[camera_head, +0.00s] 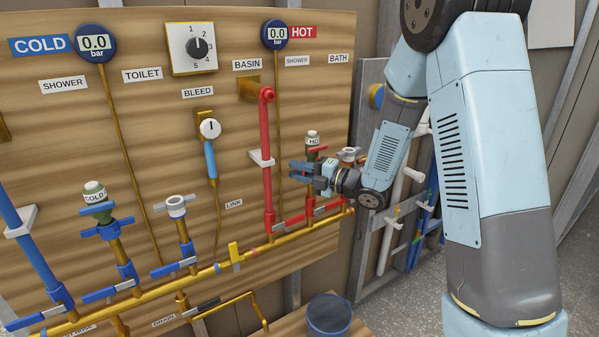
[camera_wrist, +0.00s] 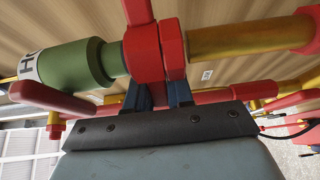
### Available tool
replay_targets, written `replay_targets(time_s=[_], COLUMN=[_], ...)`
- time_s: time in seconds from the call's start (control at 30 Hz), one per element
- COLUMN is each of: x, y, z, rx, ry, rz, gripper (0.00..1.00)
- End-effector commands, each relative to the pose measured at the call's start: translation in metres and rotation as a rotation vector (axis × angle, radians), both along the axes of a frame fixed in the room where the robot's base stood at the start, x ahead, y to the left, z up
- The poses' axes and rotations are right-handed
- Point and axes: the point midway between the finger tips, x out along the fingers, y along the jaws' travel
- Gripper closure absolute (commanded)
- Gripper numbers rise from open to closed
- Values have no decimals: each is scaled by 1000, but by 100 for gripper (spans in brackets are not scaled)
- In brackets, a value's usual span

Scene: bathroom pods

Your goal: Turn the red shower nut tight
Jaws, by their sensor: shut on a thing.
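The red shower nut (camera_wrist: 145,45) is close up in the wrist view, around the line between a green fitting and a brass pipe. In the head view its red wings (camera_head: 319,149) show just above my gripper (camera_head: 303,170). My gripper's dark blue fingers also show in the wrist view (camera_wrist: 160,94), reaching up to the nut from either side. They are shut on the nut; their tips are partly hidden behind it. The green fitting (camera_wrist: 75,62) with a HOT label is left of the nut, and the brass pipe (camera_wrist: 235,38) is right of it.
A tall red basin pipe (camera_head: 267,160) stands left of my gripper. A brass manifold (camera_head: 270,245) with red levers runs below. A dark bucket (camera_head: 329,316) stands lower down.

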Motion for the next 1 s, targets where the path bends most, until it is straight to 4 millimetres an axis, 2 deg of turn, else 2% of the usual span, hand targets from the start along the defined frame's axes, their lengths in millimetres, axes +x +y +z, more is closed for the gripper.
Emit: replay_targets(time_s=[1.0], x=[18], y=[9], z=[-6], rx=[-9], ry=[12], rz=[-505], gripper=[100])
